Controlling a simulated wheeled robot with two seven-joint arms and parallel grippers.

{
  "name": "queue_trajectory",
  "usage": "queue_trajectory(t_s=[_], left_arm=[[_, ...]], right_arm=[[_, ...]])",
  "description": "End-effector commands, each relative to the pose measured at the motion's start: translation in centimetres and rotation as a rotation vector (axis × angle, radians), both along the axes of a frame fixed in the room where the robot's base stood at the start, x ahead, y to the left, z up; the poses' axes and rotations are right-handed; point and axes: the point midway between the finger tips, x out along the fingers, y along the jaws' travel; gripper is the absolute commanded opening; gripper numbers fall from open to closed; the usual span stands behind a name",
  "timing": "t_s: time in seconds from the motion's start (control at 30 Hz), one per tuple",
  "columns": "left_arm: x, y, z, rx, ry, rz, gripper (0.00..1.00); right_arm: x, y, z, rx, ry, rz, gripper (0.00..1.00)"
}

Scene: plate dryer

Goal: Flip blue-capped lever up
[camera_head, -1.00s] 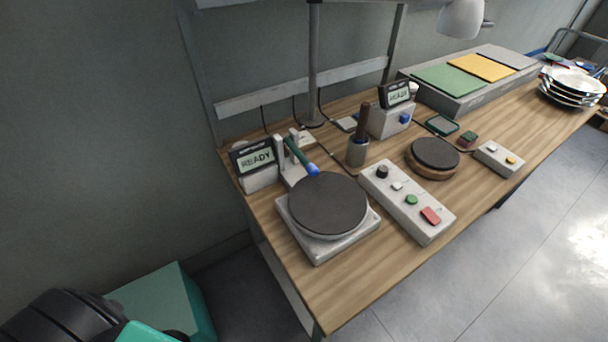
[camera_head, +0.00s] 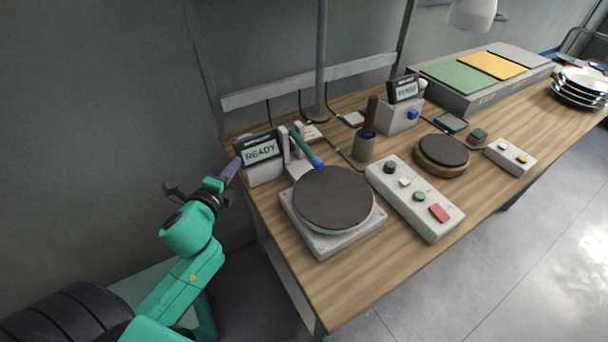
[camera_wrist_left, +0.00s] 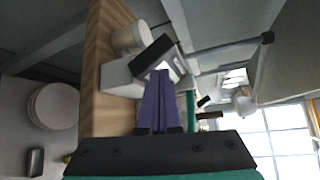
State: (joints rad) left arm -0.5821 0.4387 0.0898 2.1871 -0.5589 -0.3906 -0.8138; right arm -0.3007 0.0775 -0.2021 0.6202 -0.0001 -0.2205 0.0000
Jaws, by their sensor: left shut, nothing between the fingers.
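The lever (camera_head: 306,148) is a green bar with a blue cap (camera_head: 318,163) at its end. It is hinged between pale brackets and slopes down so the cap hangs beside the dark round plate (camera_head: 332,199). My left gripper (camera_head: 235,164) has purple fingers, shut and empty. It is at the table's left end, beside the left READY display (camera_head: 260,151), apart from the lever. In the left wrist view the shut fingers (camera_wrist_left: 165,75) overlap a dark-topped box, and a green bar shows just right of them. The blue cap cannot be made out there. My right gripper is out of view.
The left display stands between my left gripper and the lever. A control box (camera_head: 414,198) with several buttons, a holder (camera_head: 364,149) with a brown handle and a second round plate (camera_head: 443,150) are farther right. The table's front left corner is clear.

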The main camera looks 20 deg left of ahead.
Motion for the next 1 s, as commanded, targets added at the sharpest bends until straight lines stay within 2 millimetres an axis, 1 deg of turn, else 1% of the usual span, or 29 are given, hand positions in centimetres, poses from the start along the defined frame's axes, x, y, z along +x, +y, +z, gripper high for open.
queue_trajectory(t_s=[0.1,0.17,0.2,0.3,0.4,0.43,0.53,0.8,0.87,1.0], left_arm=[[1.0,-1.9,2.4,0.335,-0.089,-0.209,0.00],[1.1,-3.5,3.1,0.532,-0.136,-0.337,0.00],[1.1,-4.6,3.3,0.665,-0.168,-0.428,0.00],[0.2,-7.3,2.8,0.988,-0.243,-0.661,0.00],[-1.3,-9.1,1.4,1.235,-0.307,-0.865,0.00],[-1.7,-9.4,1.0,1.285,-0.321,-0.911,0.00],[-2.4,-9.9,0.2,1.361,-0.346,-0.986,0.00],[-2.4,-10.0,0.3,1.360,-0.349,-0.987,0.00],[-2.1,-10.2,0.3,1.359,-0.350,-0.987,0.00],[-0.7,-11.3,0.2,1.359,-0.352,-0.984,0.00]], right_arm=[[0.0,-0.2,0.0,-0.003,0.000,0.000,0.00],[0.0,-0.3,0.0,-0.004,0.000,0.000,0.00],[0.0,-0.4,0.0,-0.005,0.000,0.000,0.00],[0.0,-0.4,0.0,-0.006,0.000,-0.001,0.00],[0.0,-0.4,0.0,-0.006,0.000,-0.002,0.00],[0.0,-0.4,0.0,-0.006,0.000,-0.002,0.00],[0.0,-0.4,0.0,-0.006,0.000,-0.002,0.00],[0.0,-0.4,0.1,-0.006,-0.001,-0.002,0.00],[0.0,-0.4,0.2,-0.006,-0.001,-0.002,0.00],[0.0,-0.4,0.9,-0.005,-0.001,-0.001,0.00]])
